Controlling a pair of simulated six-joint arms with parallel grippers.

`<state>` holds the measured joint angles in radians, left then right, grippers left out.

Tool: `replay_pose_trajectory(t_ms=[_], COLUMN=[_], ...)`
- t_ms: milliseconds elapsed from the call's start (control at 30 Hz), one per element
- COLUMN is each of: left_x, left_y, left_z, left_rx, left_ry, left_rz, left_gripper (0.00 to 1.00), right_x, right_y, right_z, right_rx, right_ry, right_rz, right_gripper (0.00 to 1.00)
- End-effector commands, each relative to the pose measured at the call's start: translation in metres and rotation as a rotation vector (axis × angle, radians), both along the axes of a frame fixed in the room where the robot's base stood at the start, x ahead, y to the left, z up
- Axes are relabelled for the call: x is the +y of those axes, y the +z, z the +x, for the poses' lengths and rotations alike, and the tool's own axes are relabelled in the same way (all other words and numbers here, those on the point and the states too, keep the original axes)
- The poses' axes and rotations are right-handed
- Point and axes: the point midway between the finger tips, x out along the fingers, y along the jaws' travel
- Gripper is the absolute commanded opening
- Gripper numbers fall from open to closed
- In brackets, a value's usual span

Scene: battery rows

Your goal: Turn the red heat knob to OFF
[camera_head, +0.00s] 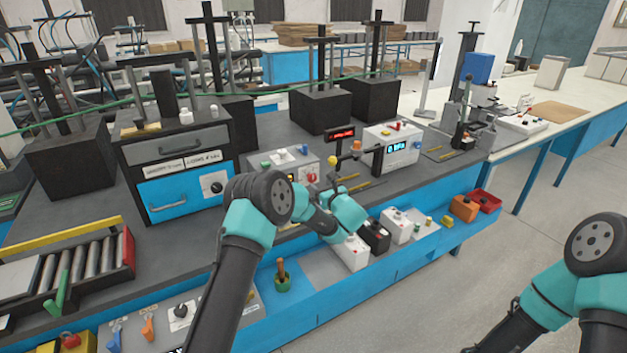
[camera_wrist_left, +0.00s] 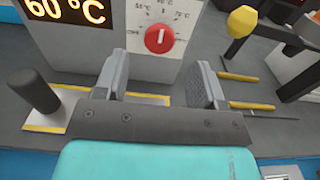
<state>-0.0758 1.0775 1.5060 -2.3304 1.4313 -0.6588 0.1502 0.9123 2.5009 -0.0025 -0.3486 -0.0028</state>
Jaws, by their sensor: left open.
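The round red heat knob (camera_wrist_left: 159,38) is on a white dial panel (camera_wrist_left: 150,75) in the left wrist view. Its white mark is upright in that picture; the small labels around it are hard to read. A display (camera_wrist_left: 70,12) beside it shows 60 °C. My left gripper (camera_wrist_left: 160,75) is open and empty, its two fingers on either side of the knob's line and short of it. I cannot tell any contact. In the head view the red knob (camera_head: 311,177) shows small on the white heater unit (camera_head: 283,157), close to my left gripper (camera_head: 328,190). My right gripper is out of view.
A yellow-tipped dark lever (camera_wrist_left: 243,20) stands right of the panel, near yellow-handled tools (camera_wrist_left: 250,105). A dark post (camera_wrist_left: 35,90) stands left. In the head view, white and black batteries (camera_head: 373,236) sit below my left wrist.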

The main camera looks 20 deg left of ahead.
Motion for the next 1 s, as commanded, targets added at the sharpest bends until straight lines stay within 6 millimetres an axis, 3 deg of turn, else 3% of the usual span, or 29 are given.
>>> replay_pose_trajectory(t_ms=[333,733,1000], left_x=[0.037,0.043,0.043], left_y=[0.0,0.0,0.0], left_z=[0.036,0.042,0.042], left_rx=[-0.001,0.0,0.0], left_ry=[0.002,0.0,0.0], left_rz=[0.0,0.0,0.0], left_gripper=[0.64,0.64,0.4], right_x=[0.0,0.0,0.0], right_y=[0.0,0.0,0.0], right_z=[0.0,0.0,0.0], right_rx=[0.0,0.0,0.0], right_ry=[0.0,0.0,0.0], right_rz=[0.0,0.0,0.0], right_gripper=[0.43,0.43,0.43])
